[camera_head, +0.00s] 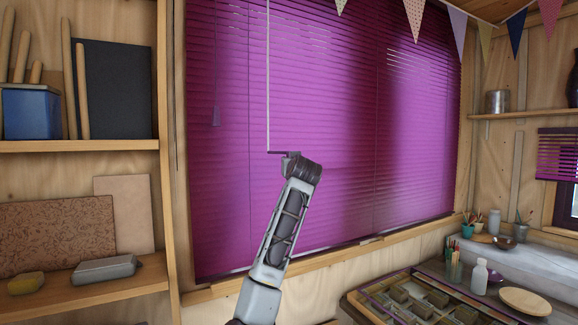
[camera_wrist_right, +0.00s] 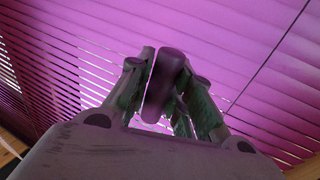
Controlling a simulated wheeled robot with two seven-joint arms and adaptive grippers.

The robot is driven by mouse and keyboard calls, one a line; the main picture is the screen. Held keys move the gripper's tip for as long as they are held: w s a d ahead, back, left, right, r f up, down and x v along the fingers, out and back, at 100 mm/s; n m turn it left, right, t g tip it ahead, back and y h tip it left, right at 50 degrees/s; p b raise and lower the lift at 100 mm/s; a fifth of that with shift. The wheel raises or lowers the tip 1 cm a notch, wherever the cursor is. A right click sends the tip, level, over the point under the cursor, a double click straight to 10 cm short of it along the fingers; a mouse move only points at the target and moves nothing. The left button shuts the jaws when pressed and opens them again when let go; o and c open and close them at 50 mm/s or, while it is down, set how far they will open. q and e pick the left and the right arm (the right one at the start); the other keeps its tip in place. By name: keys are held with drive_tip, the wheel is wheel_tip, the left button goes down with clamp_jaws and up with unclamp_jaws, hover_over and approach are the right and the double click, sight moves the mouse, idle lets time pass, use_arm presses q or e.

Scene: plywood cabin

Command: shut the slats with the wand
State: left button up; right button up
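A purple slatted blind (camera_head: 330,110) covers the window. Its slats lie close together, with thin bright lines between some, upper left and upper right; the wrist view shows bright gaps at the left of the blind (camera_wrist_right: 50,75). A thin pale wand (camera_head: 268,80) hangs in front of it and ends in a short sideways crank. My right gripper (camera_head: 300,168) is at this lower end. In the wrist view a dark rounded handle (camera_wrist_right: 165,80) sits between the fingers of my right gripper (camera_wrist_right: 168,90), which appear closed around it. My left gripper is out of view.
Shelves (camera_head: 80,146) with a blue box (camera_head: 32,112) and boards stand at the left. A bench with a compartment tray (camera_head: 400,300), a white bottle (camera_head: 480,277) and pots is at lower right. Bunting hangs above.

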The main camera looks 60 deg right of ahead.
drive_tip(key=o, duration=0.3)
drive_tip(key=shift+s+d, duration=0.1)
drive_tip(key=shift+s, duration=0.05)
drive_tip(key=shift+o, duration=0.2)
drive_tip(key=v, duration=1.2)
idle(0.7)
